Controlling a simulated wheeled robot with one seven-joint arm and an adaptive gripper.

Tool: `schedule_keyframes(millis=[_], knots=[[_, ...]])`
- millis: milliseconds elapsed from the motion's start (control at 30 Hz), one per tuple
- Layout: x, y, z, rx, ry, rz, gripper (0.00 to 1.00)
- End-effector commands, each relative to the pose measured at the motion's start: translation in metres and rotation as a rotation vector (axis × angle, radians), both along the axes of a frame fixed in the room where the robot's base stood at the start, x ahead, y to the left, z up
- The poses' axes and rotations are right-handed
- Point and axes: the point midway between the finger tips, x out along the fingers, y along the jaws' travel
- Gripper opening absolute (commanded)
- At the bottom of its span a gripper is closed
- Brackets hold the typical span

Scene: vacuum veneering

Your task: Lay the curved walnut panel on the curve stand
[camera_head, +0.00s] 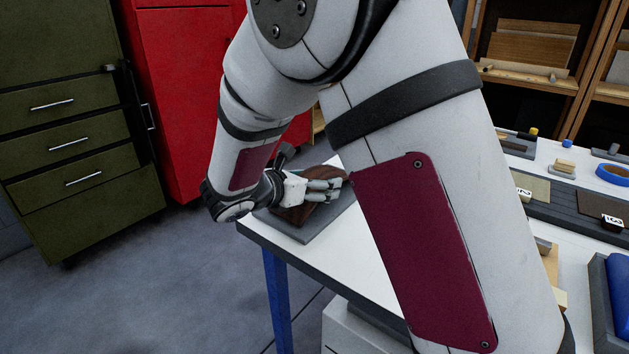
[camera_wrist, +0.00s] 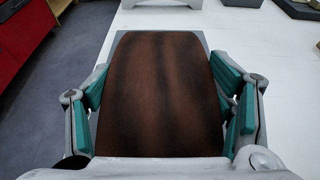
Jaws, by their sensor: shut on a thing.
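The curved walnut panel (camera_wrist: 165,95) is dark brown with darker bands and fills the middle of the wrist view. My gripper (camera_wrist: 163,82) is shut on it, with teal finger pads along its left and right edges. In the head view my gripper (camera_head: 324,190) is at the table's left corner, and part of the panel (camera_head: 296,214) shows below the fingers. A flat grey base (camera_head: 303,234) lies under the panel; it may be the curve stand. Its upper shape is hidden, and I cannot tell whether the panel touches it.
The white table (camera_head: 362,261) extends right, with a dark tray of sample pieces (camera_head: 567,208), a blue tape ring (camera_head: 612,174) and small blocks (camera_head: 564,168). A red cabinet (camera_head: 185,85) and green drawers (camera_head: 70,130) stand left. My arm hides much of the table's middle.

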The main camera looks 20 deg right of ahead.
Motion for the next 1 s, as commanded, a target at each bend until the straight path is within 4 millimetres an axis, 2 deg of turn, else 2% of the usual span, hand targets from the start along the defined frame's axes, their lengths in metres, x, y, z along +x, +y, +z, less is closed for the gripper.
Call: schedule_keyframes(millis=[67,100,200,667,1000], knots=[[0.000,0.000,0.000,0.000,0.000,0.000,0.45],[0.000,0.000,0.000,0.000,0.000,0.000,0.79],[0.000,0.000,0.000,0.000,0.000,0.000,0.98],[-0.003,0.006,0.003,0.001,-0.001,0.003,0.98],[-0.038,0.054,0.024,0.001,-0.002,0.006,0.98]])
